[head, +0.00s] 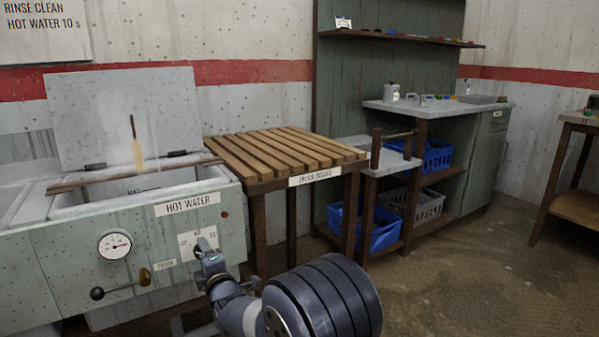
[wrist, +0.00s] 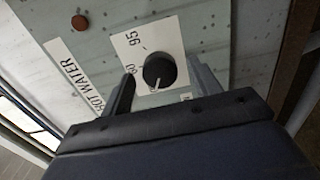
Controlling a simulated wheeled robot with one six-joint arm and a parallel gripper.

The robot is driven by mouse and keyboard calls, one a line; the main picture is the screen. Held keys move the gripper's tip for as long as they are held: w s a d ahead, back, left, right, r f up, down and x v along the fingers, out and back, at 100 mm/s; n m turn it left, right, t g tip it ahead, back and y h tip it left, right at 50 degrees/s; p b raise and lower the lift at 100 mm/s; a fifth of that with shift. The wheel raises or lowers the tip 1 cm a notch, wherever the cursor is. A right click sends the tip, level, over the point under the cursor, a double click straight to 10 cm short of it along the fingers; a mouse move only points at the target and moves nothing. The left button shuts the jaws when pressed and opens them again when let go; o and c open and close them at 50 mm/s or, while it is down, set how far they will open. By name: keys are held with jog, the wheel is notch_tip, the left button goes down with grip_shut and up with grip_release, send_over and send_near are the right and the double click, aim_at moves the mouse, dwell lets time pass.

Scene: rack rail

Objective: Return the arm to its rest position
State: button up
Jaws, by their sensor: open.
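My gripper (head: 207,246) is in front of the hot water tank's front panel (head: 178,232) in the head view, at the dial plate. In the wrist view my gripper (wrist: 160,88) is open, with one finger on each side of a black round knob (wrist: 159,70). The knob sits on a white plate (wrist: 133,42) marked with numbers, 95 among them. Whether the fingers touch the knob cannot be told. In the head view my arm reaches up from the bottom middle and hides part of the plate and the knob.
The tank's lid (head: 125,115) stands open. A gauge (head: 114,245) and a lever (head: 120,285) are on its front. A slatted wooden table (head: 283,155) stands to the right, then a workbench (head: 438,107) with blue crates (head: 379,228) below. The floor (head: 470,285) at right is clear.

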jog(key=shift+w+a+m+p, duration=0.15)
jog(key=shift+m+p, duration=0.3)
jog(key=shift+m, duration=2.8)
jog(key=shift+w+a+m+p, duration=0.15)
jog(key=shift+m+p, duration=0.25)
jog(key=shift+m, duration=2.9)
jog(key=shift+w+a+m+p, duration=0.15)
jog(key=shift+m+p, duration=0.3)
jog(key=shift+m, duration=2.8)
jog(key=shift+d, duration=0.1)
